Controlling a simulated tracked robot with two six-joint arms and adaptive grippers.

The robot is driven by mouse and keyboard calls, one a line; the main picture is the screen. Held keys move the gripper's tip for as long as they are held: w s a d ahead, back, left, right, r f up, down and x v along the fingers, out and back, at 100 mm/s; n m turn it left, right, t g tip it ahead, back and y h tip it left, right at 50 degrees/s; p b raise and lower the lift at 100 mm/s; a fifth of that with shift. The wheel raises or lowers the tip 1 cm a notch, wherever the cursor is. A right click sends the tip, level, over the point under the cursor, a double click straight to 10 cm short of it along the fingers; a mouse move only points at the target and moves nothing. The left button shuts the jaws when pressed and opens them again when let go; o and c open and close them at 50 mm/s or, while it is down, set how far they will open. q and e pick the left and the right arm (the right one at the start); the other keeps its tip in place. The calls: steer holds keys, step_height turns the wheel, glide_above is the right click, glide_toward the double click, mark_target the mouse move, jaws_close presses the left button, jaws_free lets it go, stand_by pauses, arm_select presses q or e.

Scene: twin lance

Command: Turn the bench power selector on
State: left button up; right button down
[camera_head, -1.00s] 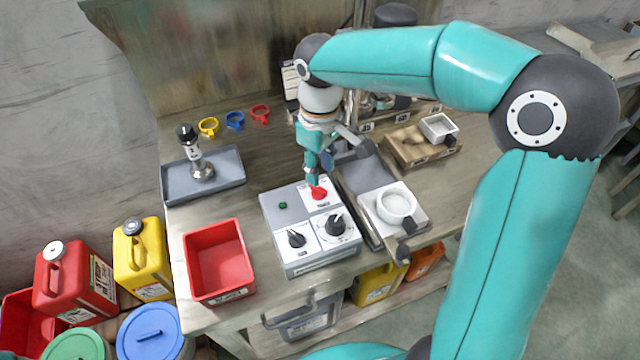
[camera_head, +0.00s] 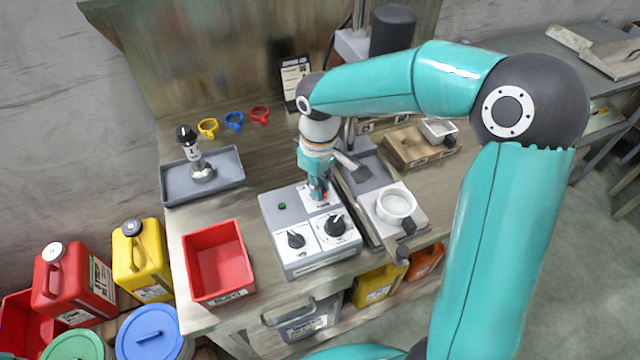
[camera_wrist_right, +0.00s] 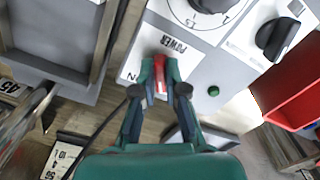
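The bench power selector is a red knob (camera_wrist_right: 160,74) on a white plate marked POWER, at the back right of the grey control box (camera_head: 283,238). In the head view my right gripper (camera_head: 319,190) points down over it and hides most of the knob. In the right wrist view the fingertips of my right gripper (camera_wrist_right: 160,82) lie on both sides of the red knob and appear to touch it. The knob's pointing direction is hard to tell. My left gripper is not in view.
The box also has two black knobs (camera_head: 336,224) and a green button (camera_head: 282,206). A red bin (camera_head: 187,262) stands at left, a grey tray (camera_head: 232,172) behind it. A fixture with a white cup (camera_head: 396,204) stands close on the right.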

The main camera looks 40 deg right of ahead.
steer(key=shift+m, duration=0.4)
steer(key=shift+m+b, duration=0.6)
steer(key=shift+m, duration=0.4)
steer(key=m+b, duration=0.1)
steer(key=m, duration=0.2)
steer(key=m+b, duration=0.1)
steer(key=m, duration=0.5)
steer(key=shift+w+a+b, duration=0.1)
steer(key=shift+a+b, duration=0.05)
steer(key=shift+b, duration=0.15)
steer(key=c, duration=1.2)
jaws_free()
